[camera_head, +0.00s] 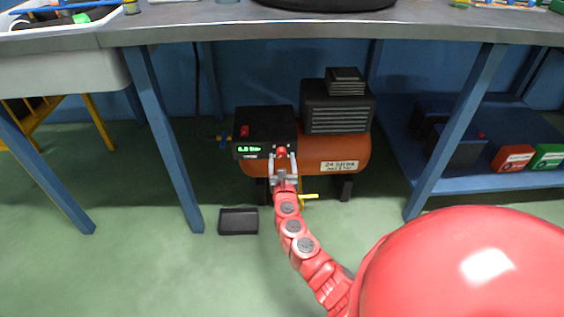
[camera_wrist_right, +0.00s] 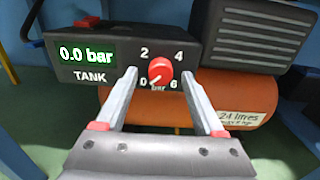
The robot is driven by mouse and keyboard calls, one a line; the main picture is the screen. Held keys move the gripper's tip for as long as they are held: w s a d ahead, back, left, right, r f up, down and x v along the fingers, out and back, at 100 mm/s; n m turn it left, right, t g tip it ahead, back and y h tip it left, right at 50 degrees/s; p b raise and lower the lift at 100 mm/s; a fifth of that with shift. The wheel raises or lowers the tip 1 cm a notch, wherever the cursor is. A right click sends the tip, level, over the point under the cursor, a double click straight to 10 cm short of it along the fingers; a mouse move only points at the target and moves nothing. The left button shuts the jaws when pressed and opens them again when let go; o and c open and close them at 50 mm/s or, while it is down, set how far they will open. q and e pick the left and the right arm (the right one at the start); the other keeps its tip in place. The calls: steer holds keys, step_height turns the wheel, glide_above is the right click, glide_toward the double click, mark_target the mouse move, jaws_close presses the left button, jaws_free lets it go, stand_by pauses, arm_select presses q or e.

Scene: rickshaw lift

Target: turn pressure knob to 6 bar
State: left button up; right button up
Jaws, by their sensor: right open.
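The red pressure knob (camera_wrist_right: 160,69) sits on the front of a black control box (camera_wrist_right: 92,50), with the marks 0, 2, 4 and 6 bar around it. Its pale pointer mark seems to face the lower left, towards 0. The green tank display (camera_wrist_right: 86,54) reads 0.0 bar. In the head view the box (camera_head: 266,122) stands at the left end of the orange compressor tank (camera_head: 335,153). My right gripper (camera_wrist_right: 159,78) is open, with one fingertip on either side of the knob; I cannot tell whether they touch it. My left gripper is not in view.
The compressor stands on the green floor under a grey workbench (camera_head: 330,27) with blue legs. A black motor housing (camera_head: 338,108) sits on the tank. A small black tray (camera_head: 238,221) lies on the floor. A blue shelf (camera_head: 480,183) with boxes is at right.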

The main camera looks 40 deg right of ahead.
steer(key=shift+w+d+f, duration=0.1)
steer(key=shift+w+d, duration=0.2)
steer(key=shift+w, duration=0.1)
jaws_close()
